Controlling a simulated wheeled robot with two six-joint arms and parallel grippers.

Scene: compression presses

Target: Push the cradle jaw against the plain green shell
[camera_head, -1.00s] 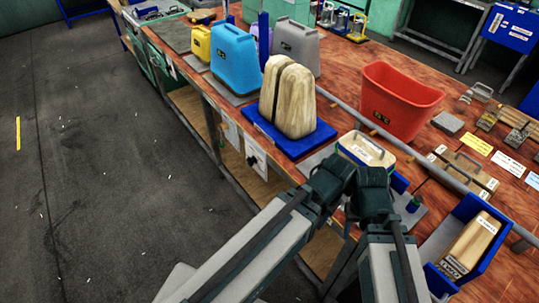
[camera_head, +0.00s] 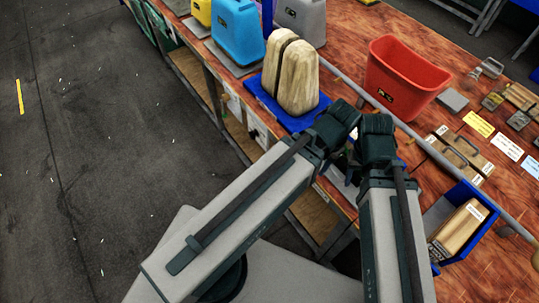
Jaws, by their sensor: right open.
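My right gripper (camera_head: 354,156) is open, low over the front edge of the bench and mostly behind its own dark wrist. My left arm (camera_head: 335,125) comes in from the lower left and its wrist is close beside the right one. Its fingers are hidden, so I cannot tell their state. The press under my wrists is almost wholly covered; only a pale and blue bit (camera_head: 338,179) shows below them. I cannot make out the cradle jaw or a plain green shell, nor whether either gripper touches anything.
A split wooden form (camera_head: 297,80) stands on a blue base behind my wrists. A blue shell (camera_head: 237,32) and a grey shell (camera_head: 301,18) stand farther back. A red bin (camera_head: 402,78) is to the right. A blue tray (camera_head: 480,196) holds a wooden block. A long rail runs along the bench.

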